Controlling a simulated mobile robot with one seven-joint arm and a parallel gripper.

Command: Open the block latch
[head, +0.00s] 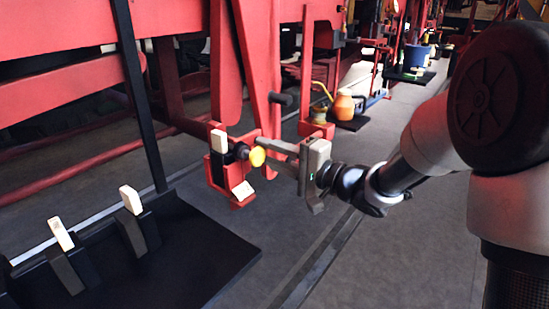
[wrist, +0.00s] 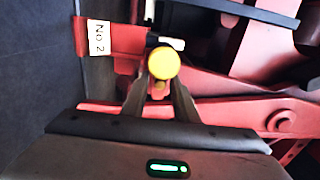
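The block latch (head: 216,172) is a red bracket on the side of the red machine, with a black part, a white-tipped piece (head: 218,141) and a round yellow knob (head: 257,157). A white tag reading "No 2" (wrist: 96,38) is on its red plate in the wrist view. The yellow knob (wrist: 163,64) faces the wrist camera. My gripper (head: 268,156) points left at the knob. Its two fingers (wrist: 159,88) are apart, with their tips close to the knob, one on each side below it in the wrist view. I cannot tell whether they touch it.
A black stand (head: 205,245) with two white-tipped levers (head: 131,200) is at the front left. Red beams and uprights of the machine (head: 262,70) stand behind the latch. An orange can (head: 344,107) and a blue tub (head: 415,57) are further back. The grey floor at right is clear.

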